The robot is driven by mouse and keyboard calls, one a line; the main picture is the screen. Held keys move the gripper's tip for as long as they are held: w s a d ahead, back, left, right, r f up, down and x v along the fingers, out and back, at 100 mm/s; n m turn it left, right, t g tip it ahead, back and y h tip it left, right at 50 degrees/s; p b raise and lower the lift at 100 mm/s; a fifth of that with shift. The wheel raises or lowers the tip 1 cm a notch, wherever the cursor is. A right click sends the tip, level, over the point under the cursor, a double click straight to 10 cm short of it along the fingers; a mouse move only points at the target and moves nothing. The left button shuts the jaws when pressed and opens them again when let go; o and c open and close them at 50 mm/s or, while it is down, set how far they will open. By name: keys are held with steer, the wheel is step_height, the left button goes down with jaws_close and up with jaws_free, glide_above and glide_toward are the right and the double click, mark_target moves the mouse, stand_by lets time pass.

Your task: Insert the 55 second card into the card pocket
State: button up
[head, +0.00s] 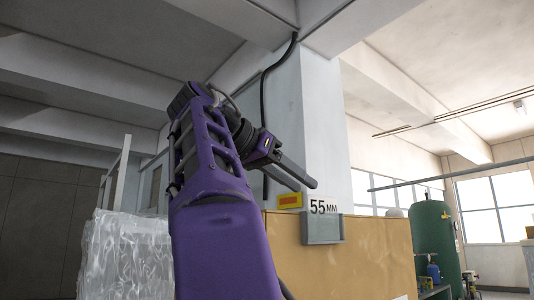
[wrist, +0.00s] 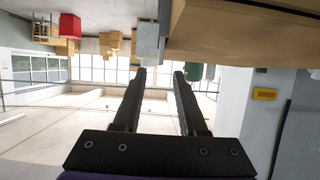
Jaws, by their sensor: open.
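A pale card (head: 324,206) marked "55 MM" stands upright in the grey card pocket (head: 322,231) in the head view. The pocket's front hides the card's lower part. My gripper (head: 307,186) is open and empty, with its fingers pointing down to the right, just above and left of the card in that picture. In the wrist view my gripper (wrist: 160,74) shows its two fingers apart with nothing between them. A grey-white block shape (wrist: 148,42) beyond the fingertips looks like the pocket, but the card's print cannot be read there.
The pocket is at the top of a tan panel (head: 350,260). A yellow label with a red patch (head: 290,200) is left of the card. A pale column (head: 322,130) rises behind. A plastic-wrapped stack (head: 125,255) stands left, a green tank (head: 433,240) right.

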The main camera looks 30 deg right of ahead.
steer(key=p+v, duration=0.2)
steer(key=v, duration=0.6)
steer(key=shift+a, duration=0.2)
